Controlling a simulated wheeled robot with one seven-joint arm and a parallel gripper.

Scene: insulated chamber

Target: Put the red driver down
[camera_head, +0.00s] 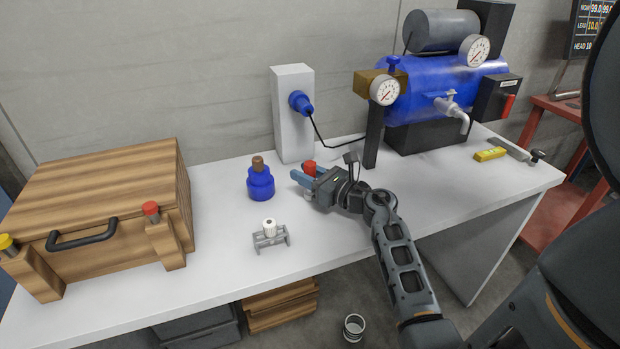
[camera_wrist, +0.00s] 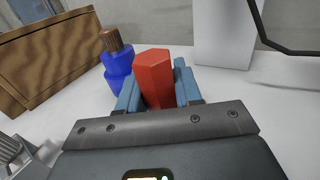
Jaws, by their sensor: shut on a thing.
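The red driver (camera_wrist: 153,78) is between the blue fingers of my gripper (camera_wrist: 157,88) in the wrist view, with its red faceted handle standing up. In the head view, the red top of the driver (camera_head: 309,167) shows at my gripper (camera_head: 303,177), low over the white table. My gripper is shut on the driver. The driver's lower end is mostly hidden by the fingers, so I cannot tell whether it touches the table.
A blue bottle with a brown top (camera_head: 260,182) stands just left of my gripper. A small grey holder with a white piece (camera_head: 270,237) is nearer the front. A wooden case (camera_head: 100,210) fills the left. A white post (camera_head: 293,115) and blue compressor (camera_head: 440,90) stand behind.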

